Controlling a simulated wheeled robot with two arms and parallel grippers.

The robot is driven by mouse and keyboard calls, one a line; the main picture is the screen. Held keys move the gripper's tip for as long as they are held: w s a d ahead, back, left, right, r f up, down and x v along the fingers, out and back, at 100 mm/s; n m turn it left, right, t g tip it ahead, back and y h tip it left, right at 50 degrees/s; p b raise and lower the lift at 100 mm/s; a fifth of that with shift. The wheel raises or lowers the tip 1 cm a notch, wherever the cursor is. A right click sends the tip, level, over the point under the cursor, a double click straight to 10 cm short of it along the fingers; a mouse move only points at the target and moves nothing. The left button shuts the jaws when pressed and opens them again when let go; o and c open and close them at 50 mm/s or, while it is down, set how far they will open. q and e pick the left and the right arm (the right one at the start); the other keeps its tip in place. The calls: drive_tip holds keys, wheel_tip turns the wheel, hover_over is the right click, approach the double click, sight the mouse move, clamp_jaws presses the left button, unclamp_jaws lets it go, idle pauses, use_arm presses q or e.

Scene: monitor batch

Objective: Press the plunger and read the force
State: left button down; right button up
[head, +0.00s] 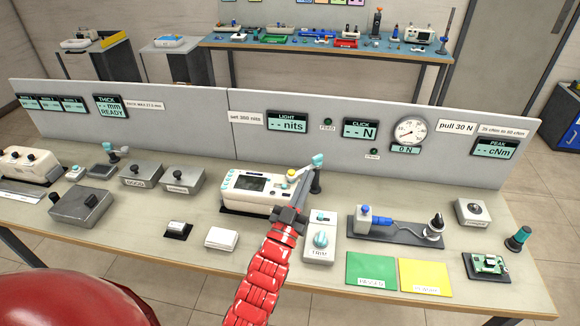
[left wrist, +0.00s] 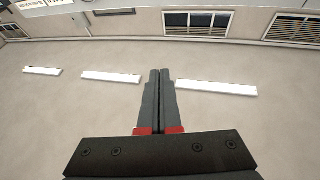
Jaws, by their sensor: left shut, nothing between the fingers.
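My left gripper (head: 300,192) is above the bench, at the front right of the white instrument with a dark screen (head: 252,186). Its fingers are together and empty, and the left wrist view shows them closed side by side (left wrist: 160,75). The CLICK display (head: 360,129) on the panel shows dashes and N. I cannot tell which part is the plunger. My right gripper is not in view.
A box with a teal knob (head: 320,240) is close to the right of my left arm. Green (head: 370,270) and yellow (head: 425,277) pads lie at the bench front. The grey panel (head: 200,115) closes the back. Bare bench (head: 200,265) shows at front left.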

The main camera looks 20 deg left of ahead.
use_arm(q)
drive_tip(key=a+f+n+g+y+p, duration=0.1)
drive_tip(key=a+n+g+y+p, duration=0.2)
drive_tip(key=a+g, duration=0.3)
drive_tip(key=shift+w+f+n+g+y, duration=0.35)
drive_tip(key=shift+g+y, duration=0.25)
drive_tip(key=shift+g, duration=0.4)
drive_tip(key=shift+w+a, duration=0.1)
drive_tip(key=p, duration=0.4)
hover_over(291, 172)
drive_tip(key=s, duration=0.2)
wheel_tip(291, 172, down, 2)
drive_tip(key=f, duration=0.2)
drive_tip(key=f+p, duration=0.1)
drive_tip(key=shift+d+f, duration=0.25)
drive_tip(key=shift+f, duration=0.5)
